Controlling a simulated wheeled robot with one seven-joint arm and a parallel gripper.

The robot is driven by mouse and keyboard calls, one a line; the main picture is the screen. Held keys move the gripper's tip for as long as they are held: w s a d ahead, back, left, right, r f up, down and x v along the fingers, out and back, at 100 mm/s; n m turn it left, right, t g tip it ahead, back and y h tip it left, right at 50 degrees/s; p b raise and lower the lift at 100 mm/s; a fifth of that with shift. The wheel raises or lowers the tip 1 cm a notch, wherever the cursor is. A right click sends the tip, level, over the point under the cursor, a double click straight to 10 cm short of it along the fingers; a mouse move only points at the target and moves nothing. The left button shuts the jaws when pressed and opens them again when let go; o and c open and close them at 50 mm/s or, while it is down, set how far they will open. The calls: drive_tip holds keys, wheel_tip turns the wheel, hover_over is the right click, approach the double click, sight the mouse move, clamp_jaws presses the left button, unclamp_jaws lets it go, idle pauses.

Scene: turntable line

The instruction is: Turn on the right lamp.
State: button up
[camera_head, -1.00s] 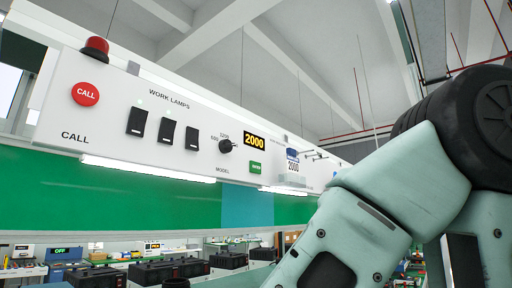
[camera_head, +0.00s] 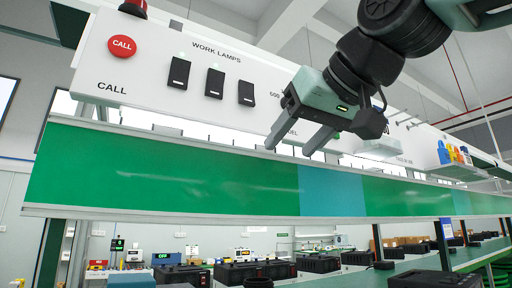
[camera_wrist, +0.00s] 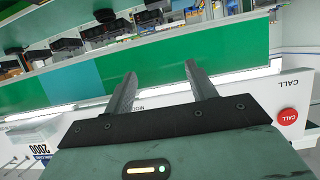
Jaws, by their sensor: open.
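The white control panel (camera_head: 150,50) carries a row of three black rocker switches under the words WORK LAMPS. The right switch (camera_head: 246,93) is nearest my gripper; the middle switch (camera_head: 214,83) and left switch (camera_head: 179,73) are further left. I cannot tell the switch positions for sure. My gripper (camera_head: 296,143) is open and empty, to the right of and lower than the right switch, in front of the panel's knob area. Its two fingers (camera_wrist: 160,72) also show apart in the wrist view, where the gripper body hides the switches.
A red CALL button (camera_head: 122,47) is left of the switches, and it shows upside down in the wrist view (camera_wrist: 288,117). A green board (camera_head: 150,165) runs below the panel. Colored items (camera_head: 452,153) sit on a shelf at right. The space before the switches is clear.

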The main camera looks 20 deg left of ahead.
drive_tip(key=s+d+r+t+y+b, duration=0.1)
drive_tip(key=s+d+r+y, duration=0.1)
drive_tip(key=r, duration=0.5)
drive_tip(key=s+d+r+t+y+b, duration=0.1)
drive_tip(key=s+r+t, duration=0.1)
drive_tip(key=r, duration=0.6)
drive_tip(key=p, duration=1)
approach(248, 93)
drive_tip(key=x, duration=0.6)
drive_tip(key=shift+w+a, duration=0.15)
drive_tip(key=shift+w+a+p, duration=0.35)
drive_tip(key=shift+w+a, duration=0.05)
drive_tip(key=shift+a, duration=0.1)
